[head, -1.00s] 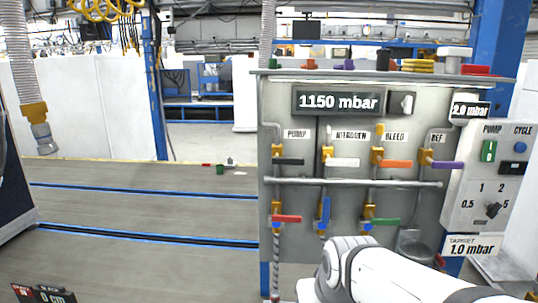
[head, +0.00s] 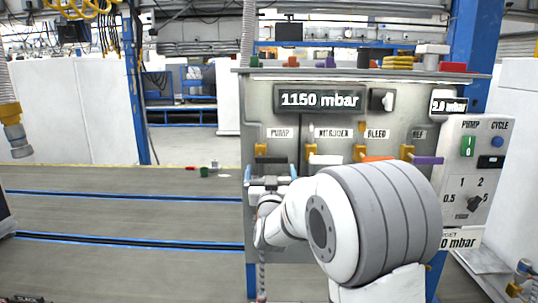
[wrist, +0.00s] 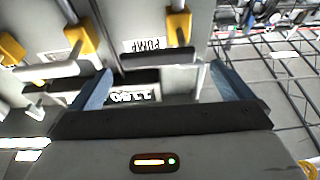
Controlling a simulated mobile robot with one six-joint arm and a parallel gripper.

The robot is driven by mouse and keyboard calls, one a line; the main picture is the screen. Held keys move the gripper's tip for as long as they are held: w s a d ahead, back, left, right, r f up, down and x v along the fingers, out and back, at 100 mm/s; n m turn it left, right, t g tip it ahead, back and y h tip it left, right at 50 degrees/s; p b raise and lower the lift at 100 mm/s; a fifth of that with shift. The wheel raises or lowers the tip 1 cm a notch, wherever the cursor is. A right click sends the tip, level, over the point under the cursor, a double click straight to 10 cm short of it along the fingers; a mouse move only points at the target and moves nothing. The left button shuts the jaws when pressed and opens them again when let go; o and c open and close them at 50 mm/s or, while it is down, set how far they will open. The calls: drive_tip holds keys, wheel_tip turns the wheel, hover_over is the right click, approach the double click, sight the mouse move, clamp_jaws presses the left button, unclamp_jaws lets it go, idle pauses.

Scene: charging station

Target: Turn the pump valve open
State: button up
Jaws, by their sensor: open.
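The pump valve has a yellow body (head: 261,150) under the PUMP label at the panel's left. It also shows in the wrist view (wrist: 180,27), where its black lever (wrist: 158,57) lies crosswise. My gripper (head: 271,172) is open and empty in front of the panel, just below that lever in the head view. In the wrist view my gripper's (wrist: 160,68) two blue-grey fingers stand wide apart, with the lever just beyond and between their tips. I cannot tell whether they touch it. My arm hides the lower valves in the head view.
The white nitrogen lever (head: 325,159), orange bleed lever (head: 378,159) and purple REF lever (head: 427,160) are to the right. A display (head: 320,99) reads 1150 mbar. A switch box (head: 478,170) hangs at the right.

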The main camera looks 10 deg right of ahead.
sight(272, 157)
drive_tip(key=shift+w+d+r+t+h, duration=0.1)
drive_tip(key=shift+w+r+t+h, duration=0.2)
drive_tip(key=shift+h, duration=0.1)
drive_tip(key=p+x, duration=0.2)
drive_tip(key=x, duration=0.4)
drive_tip(key=shift+s+r, duration=0.15)
drive_tip(key=shift+x, duration=0.8)
drive_tip(key=shift+c, duration=0.2)
drive_tip(key=c, duration=1.1)
